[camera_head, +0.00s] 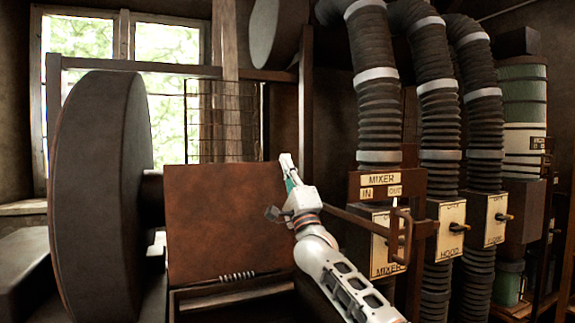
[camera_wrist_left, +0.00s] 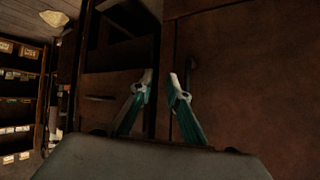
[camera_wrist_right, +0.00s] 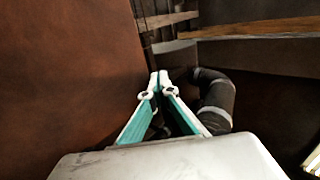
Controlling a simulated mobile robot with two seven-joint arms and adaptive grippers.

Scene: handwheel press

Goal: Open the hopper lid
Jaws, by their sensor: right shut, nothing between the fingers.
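A flat rust-brown panel, which looks like the hopper lid (camera_head: 222,222), stands steeply raised in the middle of the head view, above a dark framed opening. A coil spring (camera_head: 238,276) shows at its lower edge. My right gripper (camera_head: 286,158) is shut and empty at the panel's upper right edge; touching or just apart I cannot tell. In the right wrist view its closed fingertips (camera_wrist_right: 159,78) are beside a broad brown surface (camera_wrist_right: 65,75). My left gripper (camera_wrist_left: 162,80) shows only in its wrist view, open and empty, before brown panels.
A large dark wheel (camera_head: 100,195) stands left of the panel. Right of my right arm are a MIXER lever box (camera_head: 386,245), a HOOD box (camera_head: 451,232) and ribbed hoses (camera_head: 378,100). A brown post (camera_head: 306,95) rises behind my gripper.

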